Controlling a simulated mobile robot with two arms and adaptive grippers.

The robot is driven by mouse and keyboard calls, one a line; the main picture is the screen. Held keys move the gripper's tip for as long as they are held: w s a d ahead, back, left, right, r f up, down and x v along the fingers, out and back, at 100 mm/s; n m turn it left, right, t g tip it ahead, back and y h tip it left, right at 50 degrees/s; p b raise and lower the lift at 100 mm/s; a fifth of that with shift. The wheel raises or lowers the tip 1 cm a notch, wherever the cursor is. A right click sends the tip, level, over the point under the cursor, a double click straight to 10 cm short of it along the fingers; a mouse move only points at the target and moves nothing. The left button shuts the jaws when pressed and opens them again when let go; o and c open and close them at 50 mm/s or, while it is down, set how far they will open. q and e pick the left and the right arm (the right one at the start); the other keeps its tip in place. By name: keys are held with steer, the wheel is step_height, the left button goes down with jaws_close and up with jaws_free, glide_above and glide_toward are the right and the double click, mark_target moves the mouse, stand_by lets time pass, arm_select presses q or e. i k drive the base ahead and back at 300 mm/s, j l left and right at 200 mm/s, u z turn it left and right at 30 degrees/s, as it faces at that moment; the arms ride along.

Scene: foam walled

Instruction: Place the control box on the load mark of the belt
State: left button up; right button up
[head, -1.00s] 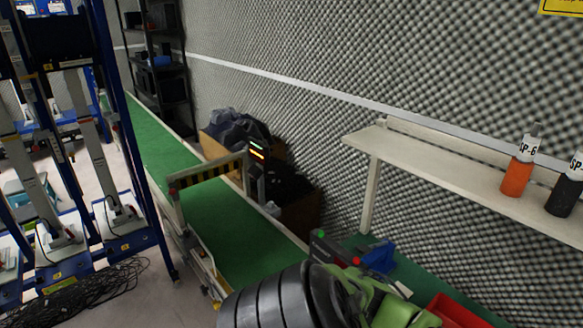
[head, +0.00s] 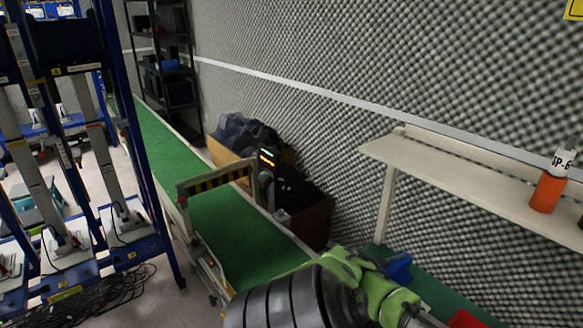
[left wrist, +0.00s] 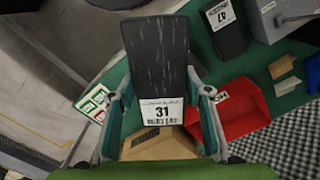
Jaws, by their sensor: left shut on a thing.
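In the left wrist view, a dark flat box (left wrist: 158,62) with a white label reading 31 stands between the fingers of my left gripper (left wrist: 160,88). The gripper is shut on it, and it lies over a green surface. I take it for the control box; no buttons show on this face. In the head view the box and the fingertips are hidden by my arm. The green belt (head: 232,228) runs from the far left to the lower middle. I cannot make out a load mark on it. My right gripper is not in view.
A yellow-black striped gate (head: 215,180) crosses the belt, with a lit signal post (head: 267,170) beside it. A shelf (head: 440,168) with an orange bottle (head: 548,190) is at right. A red bin (left wrist: 236,108) and another black box (left wrist: 226,28) lie near the held box.

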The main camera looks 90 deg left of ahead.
mark_target(264, 261)
steer(key=k+j, duration=0.2)
steer(key=j, duration=0.3)
steer(key=k+j, duration=0.2)
steer(key=j, duration=0.35)
steer(key=k+j, duration=0.2)
steer(key=j, duration=0.3)
steer(key=k+j, duration=0.25)
steer(key=j, duration=0.3)
steer(key=k+j, duration=0.2)
steer(key=j, duration=0.3)
steer(key=k+j, duration=0.2)
steer(key=j, duration=0.35)
steer(key=k+j+z, duration=0.1)
steer(key=j, duration=0.4)
steer(key=k+j, duration=0.3)
steer(key=j, duration=0.2)
